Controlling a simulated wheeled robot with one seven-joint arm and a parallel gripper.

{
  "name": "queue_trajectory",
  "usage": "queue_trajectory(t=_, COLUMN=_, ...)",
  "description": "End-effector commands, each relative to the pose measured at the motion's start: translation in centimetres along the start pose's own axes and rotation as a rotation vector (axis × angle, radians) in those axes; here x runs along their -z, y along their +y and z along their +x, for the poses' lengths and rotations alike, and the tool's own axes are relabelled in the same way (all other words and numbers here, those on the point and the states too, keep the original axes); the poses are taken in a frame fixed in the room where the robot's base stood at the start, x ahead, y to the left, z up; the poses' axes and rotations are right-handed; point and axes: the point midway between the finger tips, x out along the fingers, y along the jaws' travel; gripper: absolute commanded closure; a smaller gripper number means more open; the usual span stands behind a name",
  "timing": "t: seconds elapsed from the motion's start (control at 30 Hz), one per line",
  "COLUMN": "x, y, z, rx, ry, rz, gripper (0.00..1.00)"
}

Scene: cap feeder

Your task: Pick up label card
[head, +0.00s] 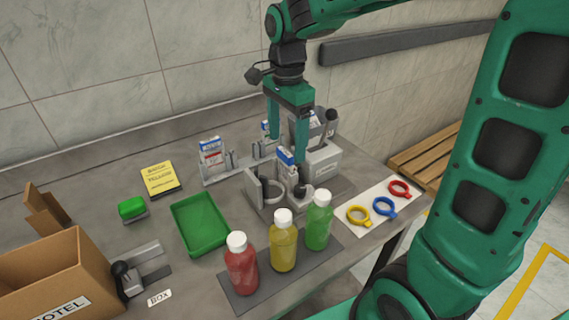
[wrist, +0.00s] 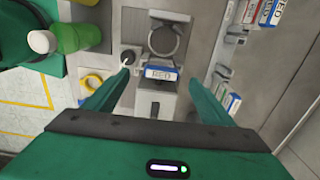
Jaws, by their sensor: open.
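My gripper (head: 288,150) is open, pointing down over the feeder machine. One label card (head: 286,157), white with a blue edge, stands between and below its fingers. In the wrist view this card (wrist: 160,73) lies between the fingertips (wrist: 158,80), with lettering that seems to read RED; the fingers look apart from it. Other label cards stand in a rack: one with red and blue print (head: 211,152), and one partly hidden behind my gripper (head: 266,127). In the wrist view, rack cards show at the right (wrist: 268,12) and lower down (wrist: 230,99).
Red (head: 241,267), yellow (head: 283,244) and green (head: 319,222) bottles stand in front of the grey feeder (head: 322,165). Coloured rings lie on a white mat (head: 372,222) at right. A green tray (head: 200,222), yellow notepad (head: 160,178) and cardboard box (head: 55,270) are left.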

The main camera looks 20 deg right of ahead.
Motion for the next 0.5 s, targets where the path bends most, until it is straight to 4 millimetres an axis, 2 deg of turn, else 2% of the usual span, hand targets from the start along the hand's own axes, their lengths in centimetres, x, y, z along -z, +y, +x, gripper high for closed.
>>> queue_trajectory(t=0.3, x=-0.3, y=-0.4, z=4.1, rx=-0.002, ry=0.000, rz=0.000, gripper=0.23)
queue_trajectory(t=0.5, x=-0.3, y=-0.4, z=4.9, rx=0.000, ry=0.000, rz=0.000, gripper=0.23)
